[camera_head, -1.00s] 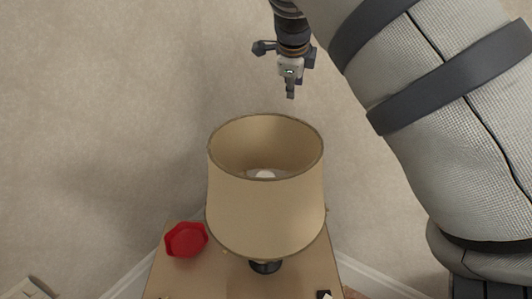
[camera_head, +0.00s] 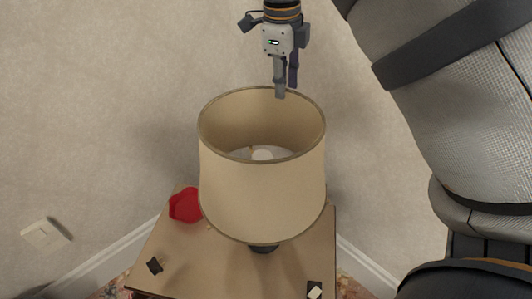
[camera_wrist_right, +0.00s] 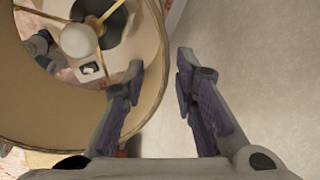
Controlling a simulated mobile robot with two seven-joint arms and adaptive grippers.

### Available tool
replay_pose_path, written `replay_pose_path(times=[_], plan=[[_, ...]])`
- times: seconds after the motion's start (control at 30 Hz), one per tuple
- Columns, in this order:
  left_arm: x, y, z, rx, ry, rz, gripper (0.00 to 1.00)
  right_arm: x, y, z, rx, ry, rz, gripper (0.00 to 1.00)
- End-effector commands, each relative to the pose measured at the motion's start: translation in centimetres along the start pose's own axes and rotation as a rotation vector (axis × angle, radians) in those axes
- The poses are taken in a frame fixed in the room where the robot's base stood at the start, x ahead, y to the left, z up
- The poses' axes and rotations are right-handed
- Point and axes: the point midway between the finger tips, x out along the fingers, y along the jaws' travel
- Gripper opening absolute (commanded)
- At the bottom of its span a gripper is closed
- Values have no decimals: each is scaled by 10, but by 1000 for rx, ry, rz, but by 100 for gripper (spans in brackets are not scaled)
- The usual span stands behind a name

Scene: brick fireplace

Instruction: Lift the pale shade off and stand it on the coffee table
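The pale shade (camera_head: 262,190) sits on the lamp on a small wooden side table, its open top facing me. It also shows from above in the right wrist view (camera_wrist_right: 70,120), with the white bulb (camera_wrist_right: 77,40) inside. My right gripper (camera_head: 286,90) is at the shade's far rim. In the right wrist view its fingers (camera_wrist_right: 161,72) are spread, one over the shade's inside and one outside, with the rim line between them. I cannot tell how deep they reach. The dark lamp base (camera_head: 263,248) is mostly hidden. My left gripper and the coffee table are not in view.
A red dish (camera_head: 185,205) stands left of the shade on the side table (camera_head: 215,262). The wall is close behind, with a white wall plate (camera_head: 46,235) at the left.

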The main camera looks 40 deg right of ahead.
Motion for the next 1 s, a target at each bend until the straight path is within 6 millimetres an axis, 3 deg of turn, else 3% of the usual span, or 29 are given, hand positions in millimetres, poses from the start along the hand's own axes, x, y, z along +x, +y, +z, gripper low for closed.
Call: replay_pose_path(times=[0.1,0.5,0.73,0.87,1.0], plan=[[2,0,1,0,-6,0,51,27,0,-1,0,4,4,26],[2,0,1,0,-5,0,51,87,-3,-1,1,0,0,26],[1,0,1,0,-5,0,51,90,-3,-1,1,-2,-1,26],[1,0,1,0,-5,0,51,90,-4,-1,0,-1,-1,0],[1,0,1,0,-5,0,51,90,-4,-1,0,-1,-1,0]])
